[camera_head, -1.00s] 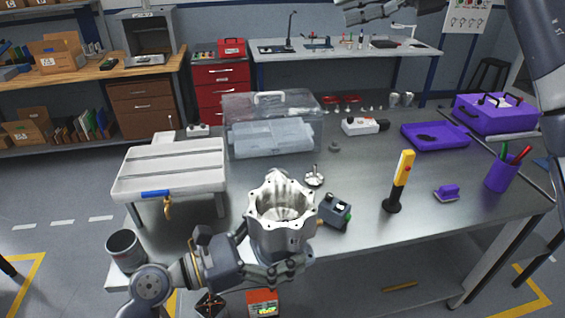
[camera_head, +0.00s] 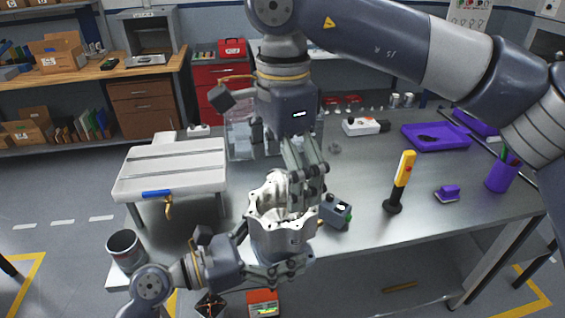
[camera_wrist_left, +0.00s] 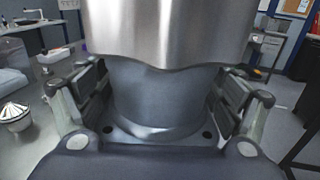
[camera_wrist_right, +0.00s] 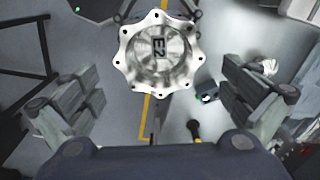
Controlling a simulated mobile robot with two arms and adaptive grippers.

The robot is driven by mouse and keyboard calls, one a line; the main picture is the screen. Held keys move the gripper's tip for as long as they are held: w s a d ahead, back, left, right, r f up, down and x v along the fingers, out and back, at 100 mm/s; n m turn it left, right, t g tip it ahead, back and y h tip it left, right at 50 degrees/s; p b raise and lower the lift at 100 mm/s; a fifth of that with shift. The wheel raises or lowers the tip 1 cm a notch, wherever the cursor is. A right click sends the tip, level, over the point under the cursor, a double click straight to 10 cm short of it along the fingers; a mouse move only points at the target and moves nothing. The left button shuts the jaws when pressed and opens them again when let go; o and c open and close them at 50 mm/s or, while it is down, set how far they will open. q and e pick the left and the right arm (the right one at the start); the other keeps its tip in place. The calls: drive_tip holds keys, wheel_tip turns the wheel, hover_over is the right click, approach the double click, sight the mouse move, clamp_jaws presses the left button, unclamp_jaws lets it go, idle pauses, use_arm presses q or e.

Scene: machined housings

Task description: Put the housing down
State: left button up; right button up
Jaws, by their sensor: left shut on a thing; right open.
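The silvery metal housing (camera_head: 277,240) is a round cup with a scalloped, bolt-holed rim and its open end up. My left gripper (camera_head: 280,268) is shut on its lower part and holds it upright at the table's front edge. In the left wrist view the fingers flank the narrower neck of the housing (camera_wrist_left: 160,95), above a flange. My right gripper (camera_head: 305,188) is open and points down over the housing's rim, partly hiding it. In the right wrist view the housing (camera_wrist_right: 160,58), with "E2" inside, lies between and beyond the spread fingers, apparently untouched.
On the metal table (camera_head: 365,190) stand a white tray-like stand (camera_head: 175,168), a grey device (camera_head: 335,210), a yellow-black upright tool (camera_head: 402,180) and a purple tray (camera_head: 436,137). A grey cup (camera_head: 125,247) stands at the left front.

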sight(283, 219)
use_arm(q)
drive_tip(key=shift+r, duration=0.15)
use_arm(e)
wheel_tip(283, 219, down, 10)
drive_tip(key=shift+f, duration=0.2)
drive_tip(key=shift+c, duration=0.2)
drive_tip(key=c, duration=1.4)
use_arm(q)
drive_tip(key=o, duration=1.7)
use_arm(e)
drive_tip(key=shift+r, duration=0.1)
drive_tip(key=shift+c, duration=0.2)
